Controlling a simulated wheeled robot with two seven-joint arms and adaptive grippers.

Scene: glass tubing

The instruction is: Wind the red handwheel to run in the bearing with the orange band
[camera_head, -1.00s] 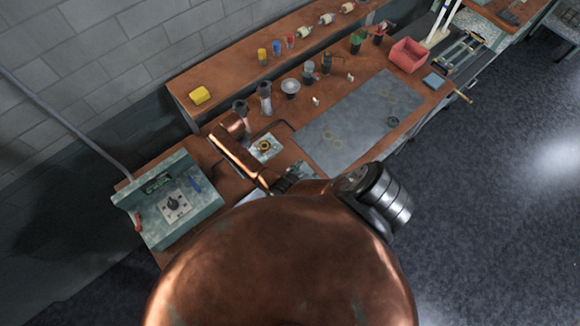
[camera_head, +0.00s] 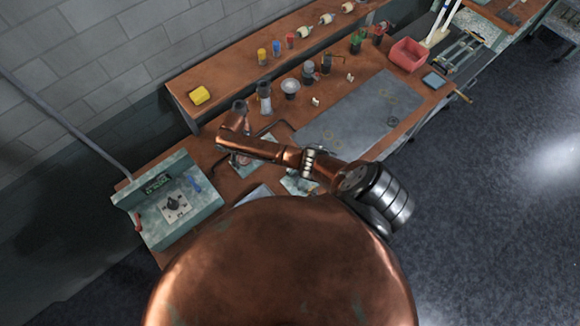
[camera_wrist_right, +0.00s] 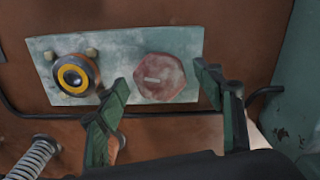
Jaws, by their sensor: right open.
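In the right wrist view, a pale green plate (camera_wrist_right: 120,50) bears a worn red round handwheel (camera_wrist_right: 163,78) with a light bar mark at its middle. The bearing with the orange band (camera_wrist_right: 76,75) sits on the plate to the left of the handwheel, its ring around a dark centre. My right gripper (camera_wrist_right: 161,76) is open, its fingers apart to the left and right of the handwheel in the picture; I cannot tell whether either touches it. My left gripper is not in view.
A green control box (camera_head: 168,228) stands at the bench's left end. A grey mat (camera_head: 375,105) is mostly clear. A red bin (camera_head: 408,56) stands at the far right, a yellow block (camera_head: 200,95) on the shelf. A metal spring (camera_wrist_right: 35,157) lies at lower left in the wrist view.

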